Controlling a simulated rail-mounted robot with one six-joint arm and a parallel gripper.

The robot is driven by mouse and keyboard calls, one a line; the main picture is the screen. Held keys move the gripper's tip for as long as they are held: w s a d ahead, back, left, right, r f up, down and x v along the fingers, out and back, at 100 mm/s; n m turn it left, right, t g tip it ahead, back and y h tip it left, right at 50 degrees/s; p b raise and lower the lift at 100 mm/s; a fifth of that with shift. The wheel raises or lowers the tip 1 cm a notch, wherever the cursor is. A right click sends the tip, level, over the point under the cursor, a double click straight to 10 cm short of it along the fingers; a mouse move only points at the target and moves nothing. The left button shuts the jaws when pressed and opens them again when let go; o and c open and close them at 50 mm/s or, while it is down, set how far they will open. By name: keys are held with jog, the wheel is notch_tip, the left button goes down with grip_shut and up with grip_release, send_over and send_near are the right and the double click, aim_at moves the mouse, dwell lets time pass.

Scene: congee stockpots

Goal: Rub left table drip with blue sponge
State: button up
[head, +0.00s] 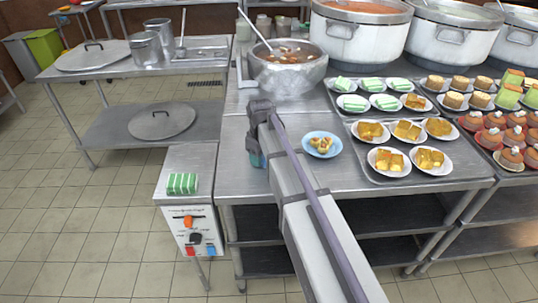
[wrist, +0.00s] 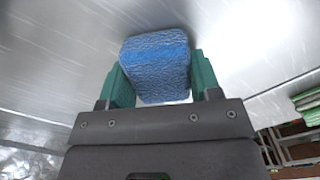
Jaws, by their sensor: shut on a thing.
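My gripper (head: 256,150) is low over the left end of the middle steel table (head: 237,190), left of a blue plate (head: 322,145) of food. In the wrist view, my gripper (wrist: 160,88) has its two teal fingers shut on the blue sponge (wrist: 156,62), one on each side. The sponge is close to a shiny steel surface; I cannot tell if it touches. In the head view the sponge is mostly hidden by my arm. I cannot make out a drip on the table in either view.
A steel pot with a ladle (head: 287,70) stands behind my gripper. Trays of filled plates (head: 408,172) are to the right. A lower side stand (head: 190,160) with a green-striped bundle (head: 182,183) and control panel adjoins on the left. Large stockpots (head: 360,38) stand at the back.

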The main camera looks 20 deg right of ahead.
aim_at(248, 161)
jog(key=shift+w+a, duration=0.2)
jog(key=shift+a, duration=0.55)
jog(key=shift+w+a, duration=0.2)
jog(key=shift+a, duration=0.5)
jog(key=shift+w+a, duration=0.2)
jog(key=shift+a, duration=0.55)
notch_tip(248, 161, up, 6)
jog(key=p, duration=0.6)
jog(key=shift+d, duration=0.1)
notch_tip(248, 161, up, 3)
jog(key=p, duration=0.3)
jog(key=shift+d, duration=0.15)
